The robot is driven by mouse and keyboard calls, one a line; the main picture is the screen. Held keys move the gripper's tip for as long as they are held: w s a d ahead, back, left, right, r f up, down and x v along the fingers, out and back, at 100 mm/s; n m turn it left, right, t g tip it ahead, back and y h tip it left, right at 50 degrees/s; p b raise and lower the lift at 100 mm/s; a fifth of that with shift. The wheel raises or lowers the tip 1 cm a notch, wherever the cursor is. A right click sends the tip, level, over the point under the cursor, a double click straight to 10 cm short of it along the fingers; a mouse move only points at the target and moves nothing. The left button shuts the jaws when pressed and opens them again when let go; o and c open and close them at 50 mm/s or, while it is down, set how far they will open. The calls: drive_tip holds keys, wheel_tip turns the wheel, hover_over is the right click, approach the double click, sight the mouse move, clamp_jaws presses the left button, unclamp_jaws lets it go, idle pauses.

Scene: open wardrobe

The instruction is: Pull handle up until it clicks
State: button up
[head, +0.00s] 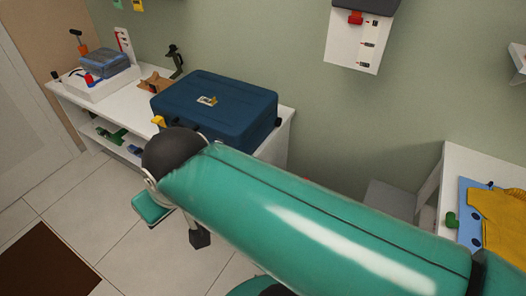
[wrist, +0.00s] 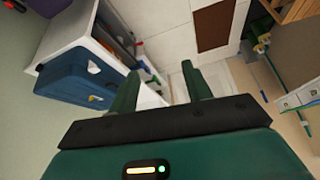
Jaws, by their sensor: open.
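A dark blue case (head: 222,105) lies shut on a white bench, with a small pale label on its top. It also shows at the left in the wrist view (wrist: 62,85). A yellow part (head: 158,122) shows at its front left corner. I cannot tell which part is the handle; none is clearly visible on the case, and my arm hides some of its front. My gripper (wrist: 161,84) is open, with two green fingers apart and nothing between them. It is apart from the case, which lies left of the fingers in the wrist view.
The white bench (head: 282,138) also bears a tray with a blue container (head: 104,62) and a brown stand (head: 156,83). A wall panel (head: 352,45) has a red part. A table with a yellow cloth (head: 500,215) stands right. The tiled floor is clear near a brown mat (head: 45,265).

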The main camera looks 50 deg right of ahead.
drive_tip(key=w+d+f+m+g, duration=0.2)
drive_tip(key=w+d+m, duration=0.5)
drive_tip(key=d, duration=0.3)
drive_tip(key=w+d+f+m+g, duration=0.1)
drive_tip(key=w+d+f+m, duration=0.1)
drive_tip(key=w+d+m, duration=0.65)
drive_tip(key=d+f+m+g+h, duration=0.15)
drive_tip(key=d+f+m, duration=0.35)
drive_tip(key=d, duration=0.7)
drive_tip(key=s+d+f+m+g, duration=0.1)
drive_tip(key=s+d+f+m, duration=0.15)
drive_tip(key=d+f, duration=0.5)
drive_tip(key=s+d+f+m+g, duration=0.2)
drive_tip(key=d+f+m, duration=0.3)
drive_tip(key=d, duration=0.4)
drive_tip(key=s+d+f+m+g, duration=0.1)
drive_tip(key=s+d+f+m, duration=0.2)
drive_tip(key=s+d+f, duration=0.4)
drive_tip(key=s+d+f+m+g, duration=0.2)
drive_tip(key=s+d+f+m, duration=0.15)
drive_tip(key=f, duration=0.55)
drive_tip(key=shift+t+y, duration=0.25)
drive_tip(key=shift+y, duration=0.2)
drive_tip(key=x, duration=1.2)
drive_tip(key=shift+s+d+f, duration=0.25)
drive_tip(key=shift+s+d, duration=0.05)
drive_tip(key=shift+s, duration=0.15)
drive_tip(key=shift+r, duration=0.1)
clamp_jaws()
